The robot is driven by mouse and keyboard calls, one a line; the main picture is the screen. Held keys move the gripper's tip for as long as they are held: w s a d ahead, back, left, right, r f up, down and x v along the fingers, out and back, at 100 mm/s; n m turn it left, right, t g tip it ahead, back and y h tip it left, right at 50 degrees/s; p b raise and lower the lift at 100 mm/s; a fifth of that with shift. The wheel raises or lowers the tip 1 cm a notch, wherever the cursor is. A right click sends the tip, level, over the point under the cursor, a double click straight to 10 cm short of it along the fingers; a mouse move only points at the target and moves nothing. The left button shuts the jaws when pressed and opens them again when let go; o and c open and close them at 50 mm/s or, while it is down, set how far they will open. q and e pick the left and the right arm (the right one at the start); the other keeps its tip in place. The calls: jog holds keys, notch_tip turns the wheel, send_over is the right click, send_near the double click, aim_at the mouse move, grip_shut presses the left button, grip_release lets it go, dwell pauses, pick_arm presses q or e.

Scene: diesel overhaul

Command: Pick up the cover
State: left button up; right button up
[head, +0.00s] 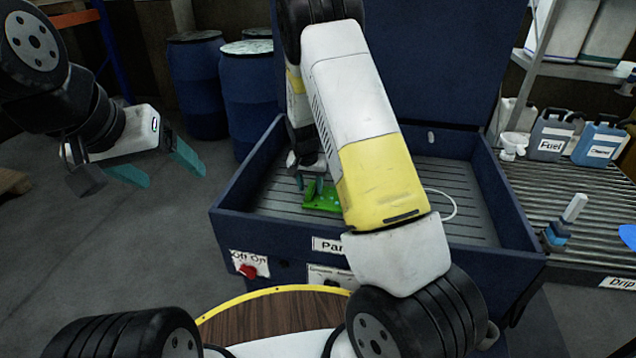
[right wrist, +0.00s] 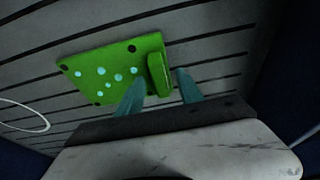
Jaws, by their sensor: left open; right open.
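The cover (head: 322,198) is a green plate lying on the slatted floor of the blue parts washer. In the right wrist view the cover (right wrist: 108,72) shows dark holes, pale cyan dots and a raised green block at its right end. My right gripper (head: 310,183) is open over the cover, partly hidden by my own arm in the head view. In the right wrist view the fingers of my right gripper (right wrist: 157,84) appear on either side of the raised block; I cannot tell whether they touch it. My left gripper (head: 172,176) is open and empty, outside the washer at left.
The washer's walls (head: 240,170) surround the cover. A pale hose (head: 452,200) curves across its floor. Blue drums (head: 250,95) stand behind at left. The floor (head: 150,250) at left is clear.

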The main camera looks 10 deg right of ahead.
grip_shut()
dwell(1.4)
